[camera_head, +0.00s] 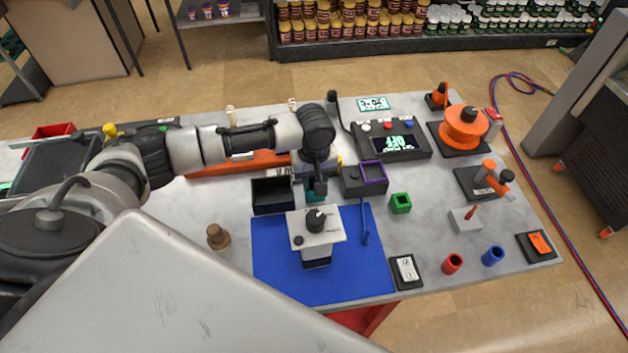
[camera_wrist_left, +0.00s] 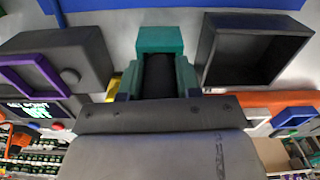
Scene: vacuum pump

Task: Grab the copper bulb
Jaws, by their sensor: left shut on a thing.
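A brown, copper-like bulb shape (camera_head: 217,236) stands on the grey table, left of the blue mat (camera_head: 275,282). My left gripper (camera_head: 316,192) points down between the black open bin (camera_head: 272,196) and the purple-rimmed box (camera_head: 364,180), well to the right of the bulb. In the left wrist view its teal fingers (camera_wrist_left: 160,75) are shut on a dark cylindrical thing (camera_wrist_left: 160,72). I cannot tell what that thing is. The bulb does not show in the left wrist view. My right gripper is not in view.
A white-topped device with a black knob (camera_head: 316,228) stands on the mat, close in front of the gripper. A green box (camera_head: 400,203), red cup (camera_head: 453,263) and blue cup (camera_head: 493,255) stand right. A black control panel (camera_head: 396,142) is behind. Table around the bulb is clear.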

